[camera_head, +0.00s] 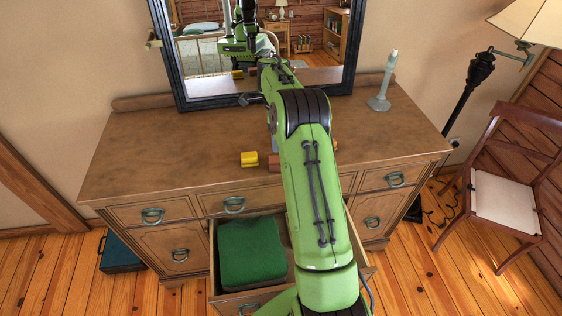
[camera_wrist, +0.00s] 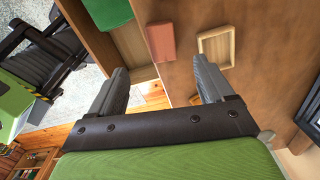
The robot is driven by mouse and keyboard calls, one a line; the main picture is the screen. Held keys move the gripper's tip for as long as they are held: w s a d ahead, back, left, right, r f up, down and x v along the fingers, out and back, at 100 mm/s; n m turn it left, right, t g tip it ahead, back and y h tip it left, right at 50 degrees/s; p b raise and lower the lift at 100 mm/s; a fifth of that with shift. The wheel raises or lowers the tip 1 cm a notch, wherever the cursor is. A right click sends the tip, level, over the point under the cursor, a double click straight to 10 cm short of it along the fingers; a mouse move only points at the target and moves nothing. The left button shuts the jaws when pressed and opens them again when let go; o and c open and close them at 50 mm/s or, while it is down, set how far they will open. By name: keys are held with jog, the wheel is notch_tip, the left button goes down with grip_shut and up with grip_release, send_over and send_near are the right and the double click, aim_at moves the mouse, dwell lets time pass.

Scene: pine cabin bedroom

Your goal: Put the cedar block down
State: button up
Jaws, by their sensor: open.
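A reddish-brown block, which looks like the cedar block (camera_wrist: 161,42), lies on the dresser top near its front edge in the wrist view. It also shows in the head view as a reddish piece (camera_head: 274,163), partly hidden by my arm. My gripper (camera_wrist: 161,64) is open, its fingers spread apart with nothing between them. The block appears beyond the fingertips, not gripped; the exact gap cannot be told. In the head view my arm hides the gripper.
A small wooden tray (camera_wrist: 231,44) lies beside the block. A yellow block (camera_head: 249,159) sits on the dresser top (camera_head: 170,150). A grey-green candlestick (camera_head: 380,101) stands at the back right, by the mirror (camera_head: 352,60). An open drawer (camera_head: 213,262) holds green cloth (camera_head: 250,252). The dresser's left side is clear.

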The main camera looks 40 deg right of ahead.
send_over(278, 160)
notch_tip(278, 160, down, 6)
jog(key=shift+f, duration=0.2)
notch_tip(278, 160, down, 5)
jog(key=shift+s+r, duration=0.1)
jog(key=shift+s, duration=0.05)
jog(key=shift+d+f, duration=0.1)
jog(key=shift+f, duration=0.4)
jog(key=c, duration=1.1)
